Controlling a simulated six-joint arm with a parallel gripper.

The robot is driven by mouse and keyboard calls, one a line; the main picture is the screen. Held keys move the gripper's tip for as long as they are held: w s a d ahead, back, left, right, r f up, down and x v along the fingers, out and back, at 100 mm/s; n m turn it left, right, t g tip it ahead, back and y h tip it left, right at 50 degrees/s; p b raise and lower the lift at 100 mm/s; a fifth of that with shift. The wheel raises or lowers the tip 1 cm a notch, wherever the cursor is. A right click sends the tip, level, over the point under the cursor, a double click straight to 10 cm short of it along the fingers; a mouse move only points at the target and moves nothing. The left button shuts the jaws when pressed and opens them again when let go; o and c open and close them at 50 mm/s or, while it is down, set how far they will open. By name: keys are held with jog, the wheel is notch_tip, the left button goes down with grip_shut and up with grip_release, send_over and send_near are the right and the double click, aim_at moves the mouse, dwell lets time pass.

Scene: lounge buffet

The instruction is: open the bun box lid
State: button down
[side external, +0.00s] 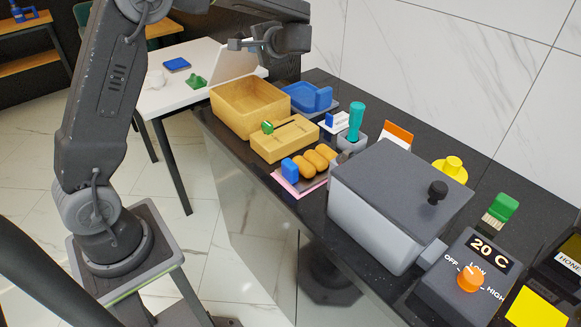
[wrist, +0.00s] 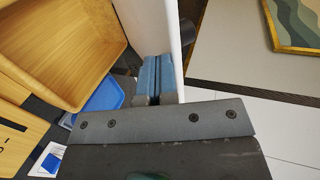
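The bun box appears to be the open wooden box (side external: 248,108) on the black counter; its empty interior also shows in the wrist view (wrist: 65,45). A white panel (side external: 233,62), which looks like its lid, stands raised at the box's far edge. My gripper (side external: 236,44) is above the box, near the panel's top. In the wrist view its blue-grey fingers (wrist: 157,80) are together and empty, right beside the panel on its box side. I cannot tell whether they touch.
A grey lidded cooker (side external: 390,200) stands nearer. A white table (side external: 185,85) lies beyond the box.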

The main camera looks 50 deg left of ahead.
aim_at(243, 37)
jog(key=shift+a+r, duration=1)
jog(key=shift+a, duration=0.2)
jog(key=shift+a+r, duration=0.45)
jog(key=shift+a, duration=0.25)
jog(key=shift+a+r, duration=0.45)
jog(key=shift+a, duration=0.25)
jog(key=shift+a+r, duration=0.3)
jog(key=shift+a, duration=0.55)
jog(key=shift+a+r, duration=0.3)
jog(key=shift+a, duration=0.5)
